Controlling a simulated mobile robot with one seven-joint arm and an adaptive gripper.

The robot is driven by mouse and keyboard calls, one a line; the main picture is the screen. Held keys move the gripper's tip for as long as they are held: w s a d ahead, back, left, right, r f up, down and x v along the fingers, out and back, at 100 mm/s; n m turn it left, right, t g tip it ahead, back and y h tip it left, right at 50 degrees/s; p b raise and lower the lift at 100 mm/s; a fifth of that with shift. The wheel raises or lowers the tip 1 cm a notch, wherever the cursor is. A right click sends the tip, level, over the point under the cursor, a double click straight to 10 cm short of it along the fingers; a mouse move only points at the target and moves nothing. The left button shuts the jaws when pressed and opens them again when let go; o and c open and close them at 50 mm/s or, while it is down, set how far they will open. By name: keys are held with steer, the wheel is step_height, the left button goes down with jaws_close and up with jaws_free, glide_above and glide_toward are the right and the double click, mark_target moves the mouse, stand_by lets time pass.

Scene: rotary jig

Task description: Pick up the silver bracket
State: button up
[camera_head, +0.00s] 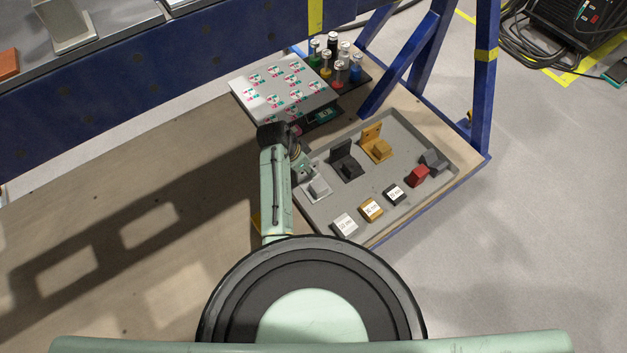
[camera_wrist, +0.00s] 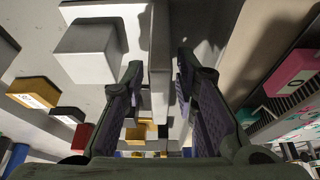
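The silver bracket (camera_head: 318,188) stands in the grey tray at its left end, partly hidden by my arm. My gripper (camera_wrist: 159,72) is open. One finger is on each side of the upright plate, with a visible gap on both sides. In the head view my gripper (camera_head: 303,166) is low beside the bracket and mostly hidden by my arm.
The grey tray (camera_head: 448,158) also holds a black bracket (camera_head: 345,162), a gold bracket (camera_head: 378,147) and several small blocks, including a red one (camera_head: 416,176). A patterned panel (camera_head: 283,88) and coloured cylinders (camera_head: 340,70) stand behind. A blue frame post (camera_head: 484,85) rises at right.

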jaws_close()
stand_by(0.4)
